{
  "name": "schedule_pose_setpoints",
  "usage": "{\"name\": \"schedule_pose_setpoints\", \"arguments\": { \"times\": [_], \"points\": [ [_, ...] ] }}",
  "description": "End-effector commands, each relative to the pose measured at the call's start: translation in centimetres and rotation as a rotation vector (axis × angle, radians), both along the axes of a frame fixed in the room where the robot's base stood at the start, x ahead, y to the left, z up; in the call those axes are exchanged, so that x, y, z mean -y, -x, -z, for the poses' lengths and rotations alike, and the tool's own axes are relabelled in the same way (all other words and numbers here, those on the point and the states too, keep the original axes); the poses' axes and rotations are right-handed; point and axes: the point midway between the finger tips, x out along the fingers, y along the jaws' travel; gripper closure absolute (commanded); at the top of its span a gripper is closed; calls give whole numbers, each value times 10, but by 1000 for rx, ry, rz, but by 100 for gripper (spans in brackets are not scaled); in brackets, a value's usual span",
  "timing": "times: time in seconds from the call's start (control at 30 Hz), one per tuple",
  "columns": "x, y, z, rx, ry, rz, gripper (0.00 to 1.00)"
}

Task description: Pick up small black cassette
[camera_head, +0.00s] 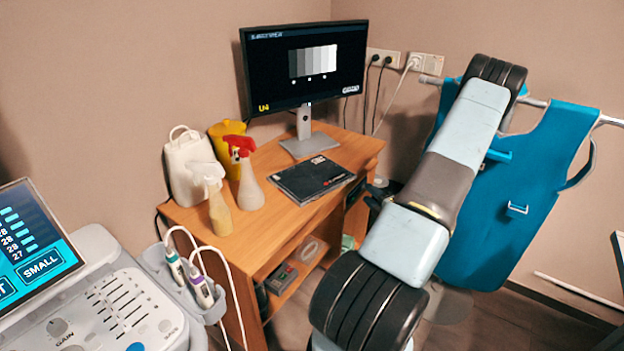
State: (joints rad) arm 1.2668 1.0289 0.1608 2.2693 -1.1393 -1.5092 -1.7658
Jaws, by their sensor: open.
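A flat black cassette (311,174) with small pale markings lies on the wooden desk, in front of the monitor stand. A second dark layer shows under its front edge; I cannot tell whether it is a separate cassette. My arm crosses the right half of the view. A small dark part that looks like my gripper (374,196) shows at the arm's left side, just past the desk's right edge. Most of it is hidden behind the arm. It is open, apart from the cassette and lower right of it.
The desk (262,232) also holds a monitor (305,65), two spray bottles (246,178), a white jug (187,165) and a yellow container (226,130). An ultrasound console (110,300) stands front left. A blue apron (545,190) hangs on a rail at right.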

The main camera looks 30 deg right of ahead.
Motion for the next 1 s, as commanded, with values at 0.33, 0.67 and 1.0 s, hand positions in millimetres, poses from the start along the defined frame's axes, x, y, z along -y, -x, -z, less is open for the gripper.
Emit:
{"name": "schedule_pose_setpoints", "arguments": {
  "times": [0.33, 0.67, 1.0],
  "points": [
    [1, -40, 0, -1, -2, 0, 54],
    [1, -65, 3, 0, -1, -1, 54],
    [1, -94, 4, -2, -1, -1, 54]
  ]
}}
